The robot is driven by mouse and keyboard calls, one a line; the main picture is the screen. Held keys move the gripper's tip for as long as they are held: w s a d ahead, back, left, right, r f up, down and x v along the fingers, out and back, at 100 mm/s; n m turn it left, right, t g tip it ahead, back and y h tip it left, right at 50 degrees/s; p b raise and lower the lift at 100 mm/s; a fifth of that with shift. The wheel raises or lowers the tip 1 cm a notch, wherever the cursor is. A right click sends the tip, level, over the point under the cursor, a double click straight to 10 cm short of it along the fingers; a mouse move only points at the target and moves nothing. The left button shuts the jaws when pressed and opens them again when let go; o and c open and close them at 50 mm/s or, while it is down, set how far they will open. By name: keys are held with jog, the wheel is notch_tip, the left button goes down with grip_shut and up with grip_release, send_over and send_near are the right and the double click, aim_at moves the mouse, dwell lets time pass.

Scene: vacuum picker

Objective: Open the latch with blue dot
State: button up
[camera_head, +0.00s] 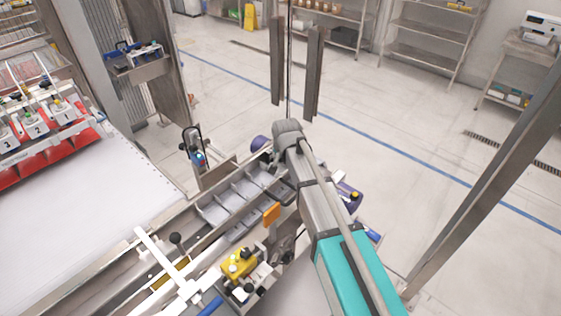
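An upright dark latch-like fitting (193,147) stands at the far end of the machine's trough, left of my arm. It has a small blue spot and a bit of red low on it. It is too small to tell whether it is open or shut. My arm, grey with a teal section, reaches up from the lower right, and its grey joint is over the right side of the trough. Dark parts beside the arm may belong to my gripper (283,192), mostly hidden by it. I cannot make out its fingers or anything held. The fitting and these dark parts are apart.
The metal trough has several grey compartments (215,211). An orange piece (271,214) and a yellow block (239,263) are nearer. A white table (75,215) and red numbered holders (35,170) are left. Metal posts rise behind and right; the floor beyond is open.

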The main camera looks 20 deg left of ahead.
jog(key=shift+w+a+f+b, duration=0.1)
jog(key=shift+w+f+b, duration=0.15)
jog(key=shift+f, duration=0.25)
grip_shut()
